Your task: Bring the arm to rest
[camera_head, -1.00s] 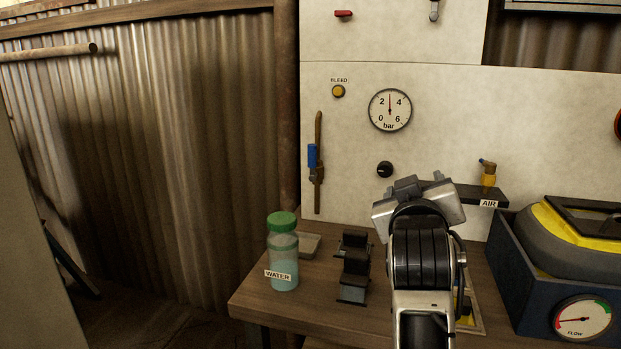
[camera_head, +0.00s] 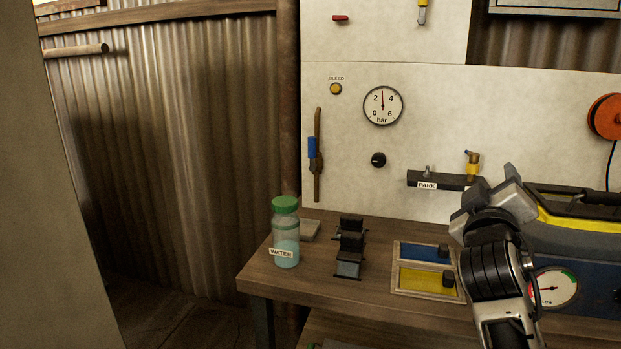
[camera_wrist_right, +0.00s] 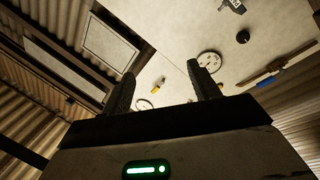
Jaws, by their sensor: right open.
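My right gripper (camera_head: 497,203) is in the right part of the head view, raised in front of the bench's right side and the blue case. It is seen from behind, so its fingertips are hard to make out there. In the right wrist view its two dark fingers (camera_wrist_right: 163,82) stand apart with nothing between them. The wall panel with its gauge shows beyond them, tilted. The right forearm rises from the bottom edge of the head view. My left gripper is not in view.
The wooden bench (camera_head: 385,287) holds a green-capped WATER bottle (camera_head: 286,240), a black clamp-like block (camera_head: 350,247) and a blue-and-yellow tray (camera_head: 397,270). A dark PARK shelf (camera_head: 445,182) juts from the panel beside the gripper. A blue case (camera_head: 578,252) stands close behind the arm.

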